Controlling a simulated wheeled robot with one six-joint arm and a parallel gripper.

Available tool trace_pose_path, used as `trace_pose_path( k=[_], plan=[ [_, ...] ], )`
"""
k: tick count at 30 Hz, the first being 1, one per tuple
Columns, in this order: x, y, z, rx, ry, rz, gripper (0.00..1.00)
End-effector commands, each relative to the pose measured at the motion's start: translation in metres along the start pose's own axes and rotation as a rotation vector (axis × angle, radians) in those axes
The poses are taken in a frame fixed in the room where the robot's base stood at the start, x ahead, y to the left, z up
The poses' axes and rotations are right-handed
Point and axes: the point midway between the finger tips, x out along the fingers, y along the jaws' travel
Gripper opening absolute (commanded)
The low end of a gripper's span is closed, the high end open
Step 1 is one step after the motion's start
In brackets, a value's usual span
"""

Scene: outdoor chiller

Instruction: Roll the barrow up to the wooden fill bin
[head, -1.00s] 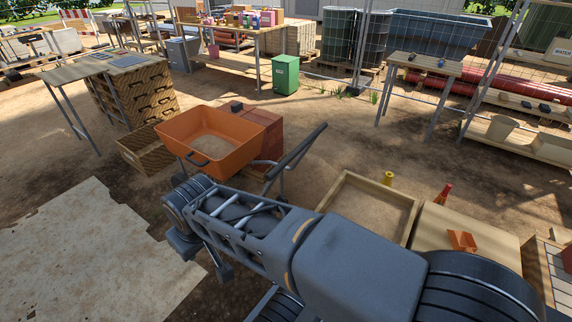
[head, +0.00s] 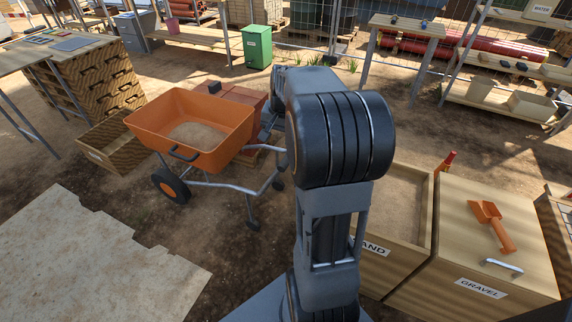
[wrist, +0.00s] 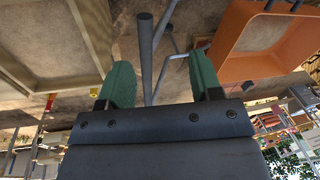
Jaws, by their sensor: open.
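The barrow (head: 172,135) has an orange tray with sand-coloured material inside, a wheel at the lower left and grey tube legs. A low open wooden bin (head: 92,158) with a small unreadable label stands just left of the barrow; the tray partly overlaps it in the head view. In the head view my gripper is hidden behind my arm. In the wrist view my gripper (wrist: 160,82) is open, with green fingers apart. A dark barrow handle (wrist: 146,45) shows between the fingers, not gripped. The orange tray (wrist: 262,40) is at the upper right there.
A sand bin (head: 385,262) and a gravel bin (head: 470,285) with an orange scoop (head: 492,225) stand at the right. Red blocks (head: 238,98) sit behind the barrow. A crate stack (head: 95,85) and table are at the left. A pale slab (head: 75,260) lies front left.

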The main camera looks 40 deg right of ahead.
Motion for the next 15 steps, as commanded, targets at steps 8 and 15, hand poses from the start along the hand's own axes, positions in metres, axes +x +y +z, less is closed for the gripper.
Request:
trace_pose_path(
  k=[8,15],
  plan=[
    [0.036,0.040,-0.058,0.220,-0.033,-0.011,0.59],
    [0.070,0.043,-0.060,0.238,-0.040,-0.012,0.59]
  ],
)
